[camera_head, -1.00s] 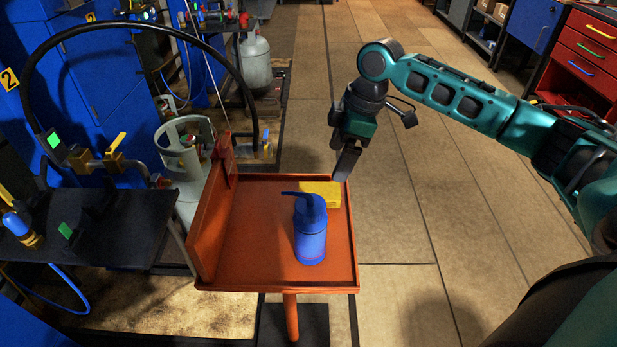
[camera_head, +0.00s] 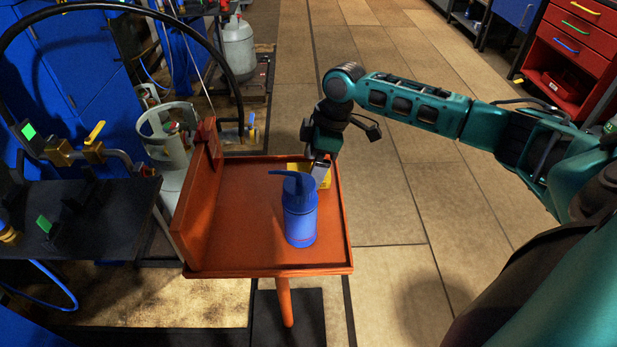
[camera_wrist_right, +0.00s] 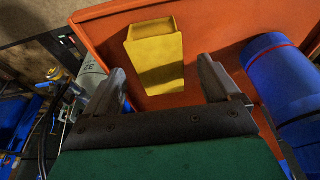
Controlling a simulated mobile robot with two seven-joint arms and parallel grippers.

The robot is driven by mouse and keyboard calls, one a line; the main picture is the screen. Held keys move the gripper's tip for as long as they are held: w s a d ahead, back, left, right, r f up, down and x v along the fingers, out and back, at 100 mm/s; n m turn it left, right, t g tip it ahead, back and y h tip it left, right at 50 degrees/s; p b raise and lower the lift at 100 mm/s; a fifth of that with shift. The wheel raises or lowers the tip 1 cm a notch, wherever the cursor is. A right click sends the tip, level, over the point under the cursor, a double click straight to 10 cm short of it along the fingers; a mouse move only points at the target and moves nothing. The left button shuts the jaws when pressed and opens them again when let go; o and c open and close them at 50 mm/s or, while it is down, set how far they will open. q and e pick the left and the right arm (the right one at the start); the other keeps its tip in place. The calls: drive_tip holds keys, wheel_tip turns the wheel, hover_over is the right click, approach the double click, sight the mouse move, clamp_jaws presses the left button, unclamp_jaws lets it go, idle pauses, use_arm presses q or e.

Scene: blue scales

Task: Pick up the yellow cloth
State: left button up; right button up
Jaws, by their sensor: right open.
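The yellow cloth (camera_head: 325,182) looks like a folded yellow block on the orange tray table (camera_head: 237,245), behind the blue bottle (camera_head: 300,217). In the head view the bottle and my right gripper (camera_head: 320,172) hide part of it. In the right wrist view the cloth (camera_wrist_right: 156,60) lies ahead of and between the two spread fingers of my right gripper (camera_wrist_right: 165,85). The gripper is open and empty, with a shadow across the cloth's near part. I cannot tell whether a finger touches it. My left gripper is not in view.
The blue bottle also shows close to the right finger in the right wrist view (camera_wrist_right: 283,80). The tray has a raised orange back panel (camera_head: 200,195) on its left. A gas cylinder (camera_head: 170,140) and dark bench (camera_head: 85,220) stand left. The floor right is clear.

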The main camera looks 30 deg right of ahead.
drive_tip(key=shift+x, duration=1.15)
drive_tip(key=shift+c, duration=0.4)
drive_tip(key=c, duration=1)
drive_tip(key=shift+r, duration=0.1)
